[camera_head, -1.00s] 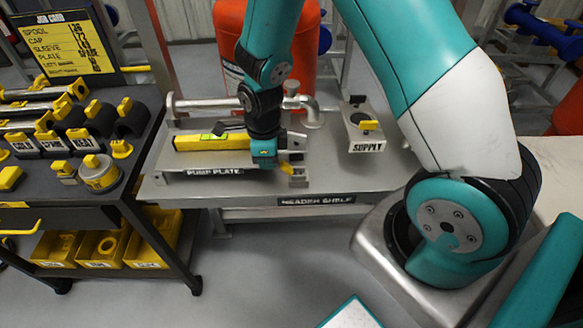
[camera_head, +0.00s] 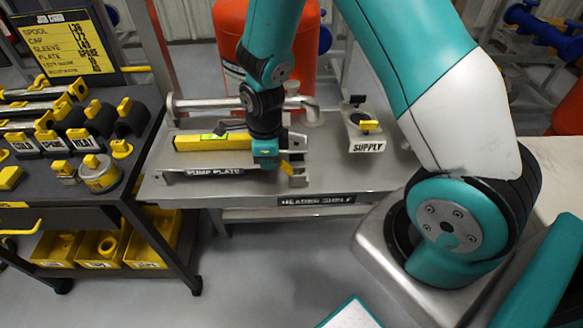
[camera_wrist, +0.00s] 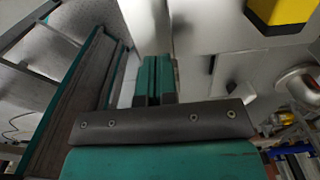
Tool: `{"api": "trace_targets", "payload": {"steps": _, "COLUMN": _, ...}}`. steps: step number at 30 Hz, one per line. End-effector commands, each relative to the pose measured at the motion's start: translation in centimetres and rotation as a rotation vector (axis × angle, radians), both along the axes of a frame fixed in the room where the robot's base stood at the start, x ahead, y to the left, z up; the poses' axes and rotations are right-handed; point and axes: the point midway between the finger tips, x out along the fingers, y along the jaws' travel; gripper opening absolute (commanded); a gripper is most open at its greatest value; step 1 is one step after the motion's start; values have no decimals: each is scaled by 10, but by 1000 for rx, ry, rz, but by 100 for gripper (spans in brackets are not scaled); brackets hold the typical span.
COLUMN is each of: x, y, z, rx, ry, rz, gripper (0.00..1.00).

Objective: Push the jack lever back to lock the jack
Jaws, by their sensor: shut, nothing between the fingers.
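The likely jack lever, a small yellow piece (camera_head: 286,168), shows beside a grey metal block (camera_head: 299,178) at the right end of the pump plate (camera_head: 195,178). My gripper (camera_head: 265,163) is low over the plate, just left of the yellow piece. Its fingers are shut and empty; in the wrist view the teal fingers (camera_wrist: 153,78) lie side by side. I cannot tell whether they touch the lever. My wrist hides part of the jack area.
A yellow spirit level (camera_head: 200,142) lies left of my gripper. A pipe (camera_head: 215,103) runs behind it. The supply block (camera_head: 361,130) stands to the right on the header shelf (camera_head: 330,182). A tool cart (camera_head: 135,185) is at left, and a red tank (camera_head: 303,65) behind.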

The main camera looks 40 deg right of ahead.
Motion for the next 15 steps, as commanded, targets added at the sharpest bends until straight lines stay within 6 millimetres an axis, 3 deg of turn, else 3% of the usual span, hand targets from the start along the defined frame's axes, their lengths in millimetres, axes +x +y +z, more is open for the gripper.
{"api": "trace_targets", "payload": {"steps": 15, "x": -14, "y": -21, "z": -1, "rx": -2, "ry": 3, "rz": -2, "gripper": 0}}
